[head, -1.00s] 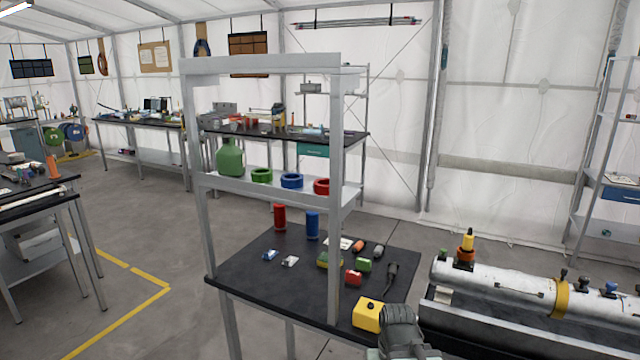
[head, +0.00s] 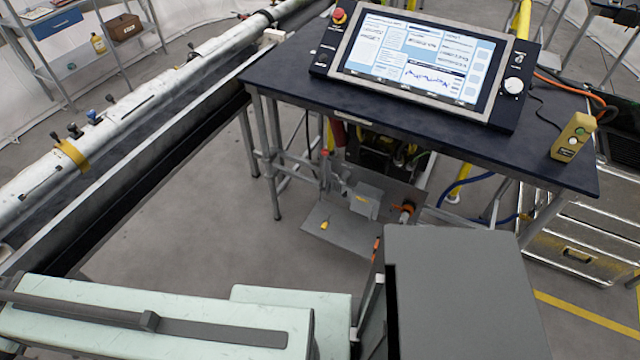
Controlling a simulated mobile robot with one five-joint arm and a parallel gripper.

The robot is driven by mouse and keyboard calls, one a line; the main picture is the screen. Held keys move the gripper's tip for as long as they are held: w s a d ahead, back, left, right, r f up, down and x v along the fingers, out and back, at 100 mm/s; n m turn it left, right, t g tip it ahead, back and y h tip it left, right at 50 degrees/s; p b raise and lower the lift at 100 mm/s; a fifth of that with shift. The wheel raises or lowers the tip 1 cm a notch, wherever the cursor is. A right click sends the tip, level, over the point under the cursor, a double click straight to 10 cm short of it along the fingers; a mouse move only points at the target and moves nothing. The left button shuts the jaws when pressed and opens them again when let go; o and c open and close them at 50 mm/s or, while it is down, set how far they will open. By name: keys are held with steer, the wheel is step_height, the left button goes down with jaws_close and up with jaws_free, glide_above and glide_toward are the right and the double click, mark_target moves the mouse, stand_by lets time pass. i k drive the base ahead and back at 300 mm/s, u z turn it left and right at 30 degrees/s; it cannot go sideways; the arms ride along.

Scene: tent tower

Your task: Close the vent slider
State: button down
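I cannot pick out a vent slider for sure in the head view. A control console (head: 420,62) with a lit screen stands on a dark table. It has a red emergency button (head: 338,16) at its upper left and a white knob (head: 513,86) at its right. Pale green and grey parts that look like my arm fill the bottom of the view. I see no gripper fingers there.
The dark table (head: 560,176) carries a yellow button box (head: 573,137) at its right. A long white pipe (head: 130,110) runs along the left. A metal drawer cabinet (head: 580,250) stands at right. Some grey floor is clear between pipe and table.

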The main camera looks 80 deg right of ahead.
mark_target(345, 191)
steer(key=u, duration=0.6)
steer(key=k, duration=1.55)
steer(key=z, duration=0.2)
